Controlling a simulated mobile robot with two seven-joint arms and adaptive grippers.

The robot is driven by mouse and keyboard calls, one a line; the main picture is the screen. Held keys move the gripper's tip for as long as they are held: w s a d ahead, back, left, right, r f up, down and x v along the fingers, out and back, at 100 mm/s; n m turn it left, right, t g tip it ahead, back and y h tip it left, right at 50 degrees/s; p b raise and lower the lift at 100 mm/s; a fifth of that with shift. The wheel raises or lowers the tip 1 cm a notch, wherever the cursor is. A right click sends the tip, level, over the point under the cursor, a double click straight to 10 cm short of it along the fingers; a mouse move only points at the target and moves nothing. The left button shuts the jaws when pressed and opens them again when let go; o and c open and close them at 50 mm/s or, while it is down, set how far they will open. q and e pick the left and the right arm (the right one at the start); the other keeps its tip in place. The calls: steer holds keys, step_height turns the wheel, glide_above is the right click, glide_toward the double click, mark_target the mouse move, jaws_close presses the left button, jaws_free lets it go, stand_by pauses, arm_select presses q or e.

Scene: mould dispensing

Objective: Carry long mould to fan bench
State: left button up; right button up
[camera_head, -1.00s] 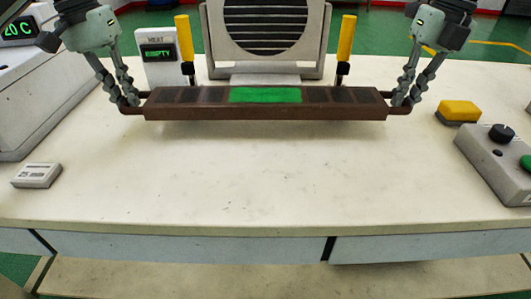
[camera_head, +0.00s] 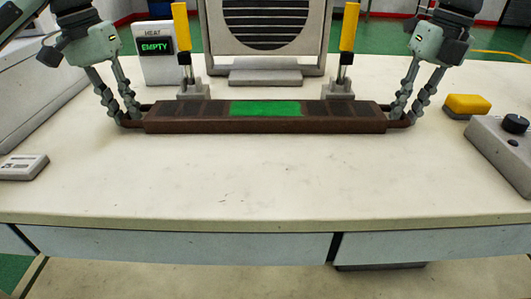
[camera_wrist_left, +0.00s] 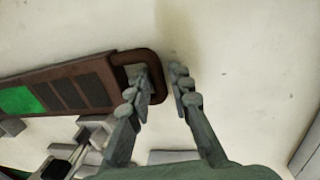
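The long mould (camera_head: 215,127) is a dark brown bar with a green panel in its middle, level across the bench in front of the fan (camera_head: 265,28). My left gripper (camera_head: 128,115) is at its left handle. In the left wrist view the handle loop (camera_wrist_left: 160,85) lies between the fingers of my left gripper (camera_wrist_left: 162,75), with a small gap seen beside one finger. My right gripper (camera_head: 396,113) is closed around the right handle (camera_head: 407,120). I cannot tell whether the mould touches the fan bench (camera_head: 265,180).
Two yellow-topped posts (camera_head: 181,35) (camera_head: 348,35) stand behind the mould, beside the fan. A HEAT sign (camera_head: 155,52) reading EMPTY is at back left. A yellow block (camera_head: 467,104) and a control box (camera_head: 500,150) are at right, a small white box (camera_head: 22,167) at left. The front bench top is clear.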

arm_select(q)
steer(key=shift+o, duration=0.9)
arm_select(e)
steer(key=shift+o, duration=0.9)
steer(key=shift+r, duration=0.1)
arm_select(q)
steer(key=shift+d, duration=0.1)
arm_select(e)
steer(key=shift+a, duration=0.1)
arm_select(q)
steer(key=shift+r, duration=0.2)
arm_select(e)
steer(key=shift+r, duration=0.15)
arm_select(q)
step_height(320, 180, up, 12)
steer(key=a, duration=0.2)
steer(key=shift+f, duration=0.25)
arm_select(e)
step_height(320, 180, up, 12)
steer(key=d, duration=0.2)
steer(key=shift+f, duration=0.2)
